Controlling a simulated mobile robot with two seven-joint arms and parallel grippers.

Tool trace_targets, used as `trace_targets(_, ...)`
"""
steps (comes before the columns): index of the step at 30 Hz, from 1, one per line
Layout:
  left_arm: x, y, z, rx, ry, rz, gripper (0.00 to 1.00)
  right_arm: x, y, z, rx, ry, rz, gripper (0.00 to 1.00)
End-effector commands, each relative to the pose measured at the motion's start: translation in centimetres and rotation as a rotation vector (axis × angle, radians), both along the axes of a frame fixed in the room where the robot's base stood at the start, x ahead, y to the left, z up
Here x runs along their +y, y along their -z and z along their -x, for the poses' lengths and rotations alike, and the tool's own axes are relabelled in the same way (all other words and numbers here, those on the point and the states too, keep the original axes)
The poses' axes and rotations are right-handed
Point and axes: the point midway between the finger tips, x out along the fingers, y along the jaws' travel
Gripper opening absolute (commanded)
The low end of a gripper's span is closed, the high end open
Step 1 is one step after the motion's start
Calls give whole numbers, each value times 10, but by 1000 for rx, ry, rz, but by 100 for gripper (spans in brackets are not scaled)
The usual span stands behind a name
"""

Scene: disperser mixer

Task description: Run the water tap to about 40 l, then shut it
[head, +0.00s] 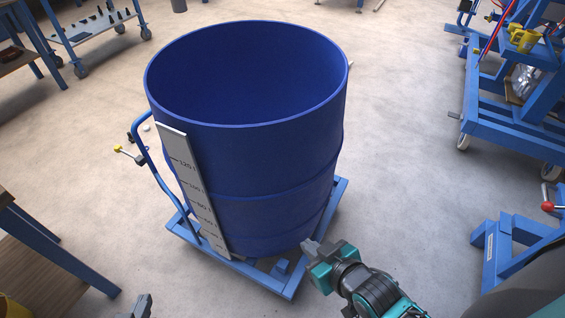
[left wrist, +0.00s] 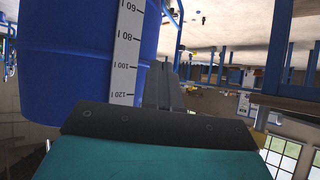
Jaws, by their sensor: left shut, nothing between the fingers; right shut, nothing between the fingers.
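A large blue open drum (head: 250,165) stands upright in the middle of the head view. A pale scale strip (head: 193,185) with litre marks runs down its left side. It also shows, upside down, in the left wrist view (left wrist: 127,50) with marks from 60 l to 120 l. I cannot make out a water surface inside the drum. I cannot identify a water tap for certain. My left gripper (head: 142,304) is at the bottom left edge, shut and empty, apart from the drum; its fingers show in its wrist view (left wrist: 167,88). My right gripper (head: 312,247) is shut and empty by the drum's lower right.
The drum stands on a blue wheeled trolley (head: 262,277) with a push handle (head: 152,160). A small yellow-ended lever (head: 118,149) shows beside the handle. Blue benches (head: 40,235) stand at left, blue machine frames (head: 515,135) at right.

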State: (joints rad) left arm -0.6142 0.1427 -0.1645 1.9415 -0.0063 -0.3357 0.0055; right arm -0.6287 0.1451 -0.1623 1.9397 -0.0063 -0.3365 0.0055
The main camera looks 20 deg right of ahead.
Motion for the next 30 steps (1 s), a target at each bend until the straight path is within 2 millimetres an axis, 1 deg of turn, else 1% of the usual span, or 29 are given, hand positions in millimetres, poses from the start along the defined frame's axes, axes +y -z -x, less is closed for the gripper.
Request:
trace_targets(6,0,3,6,12,0,0,0,0,-1,-1,-2,0,0,0)
trace_targets(12,0,4,7,16,0,0,1,1,-1,-2,-5,0,-1,0)
trace_targets(21,1,5,7,16,-1,-2,30,1,-2,-3,-7,1,-3,0)
trace_targets(24,3,4,2,9,15,-33,39,1,-2,-3,-7,2,-4,0)
trace_targets(26,6,3,-5,-2,53,-101,45,2,-1,-3,-7,2,-4,0)
trace_targets(29,18,-1,-26,-36,169,-328,55,2,0,-3,-7,2,-4,0)
trace_targets(30,25,-4,-38,-52,229,-457,58,2,1,-3,-7,2,-4,0)
